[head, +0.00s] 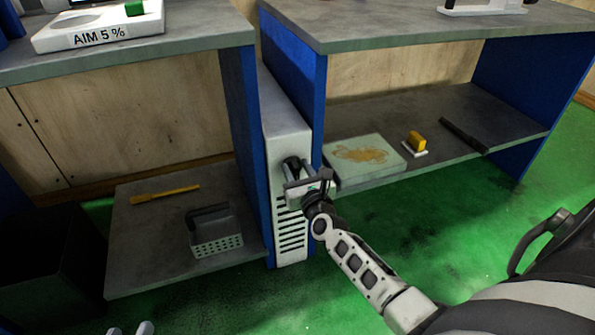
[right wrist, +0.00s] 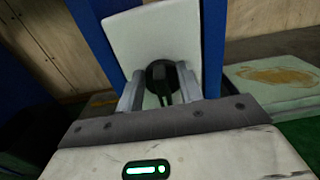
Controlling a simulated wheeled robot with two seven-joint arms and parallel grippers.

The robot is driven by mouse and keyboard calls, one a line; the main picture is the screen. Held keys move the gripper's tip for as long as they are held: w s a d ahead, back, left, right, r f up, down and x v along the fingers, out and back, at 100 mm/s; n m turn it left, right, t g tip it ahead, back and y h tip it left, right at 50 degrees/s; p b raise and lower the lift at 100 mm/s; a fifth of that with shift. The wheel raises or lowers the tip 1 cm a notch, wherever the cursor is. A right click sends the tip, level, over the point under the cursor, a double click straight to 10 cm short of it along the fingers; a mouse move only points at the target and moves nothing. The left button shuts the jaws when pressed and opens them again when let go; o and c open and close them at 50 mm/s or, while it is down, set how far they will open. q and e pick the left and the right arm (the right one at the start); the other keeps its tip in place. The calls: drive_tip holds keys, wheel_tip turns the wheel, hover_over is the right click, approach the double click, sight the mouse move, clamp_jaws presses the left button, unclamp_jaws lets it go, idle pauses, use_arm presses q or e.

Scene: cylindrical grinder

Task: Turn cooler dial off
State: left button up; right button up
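The cooler (head: 286,130) is a tall, narrow white box with dark vent slots, standing between two blue bench panels. Its black round dial (head: 290,162) is on the upper front and is partly hidden by my right gripper (head: 300,172). In the right wrist view the dial (right wrist: 161,74) lies between and beyond the two fingers of the right gripper (right wrist: 160,88). Contact cannot be seen. Two pale fingertips of my left gripper (head: 130,329) show apart at the bottom edge, away from the cooler.
The right lower shelf holds a stained pale box (head: 362,155), a yellow-handled brush (head: 416,143) and a dark bar (head: 463,136). Bench tops overhang both sides. The green floor is open in front.

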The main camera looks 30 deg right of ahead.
clamp_jaws()
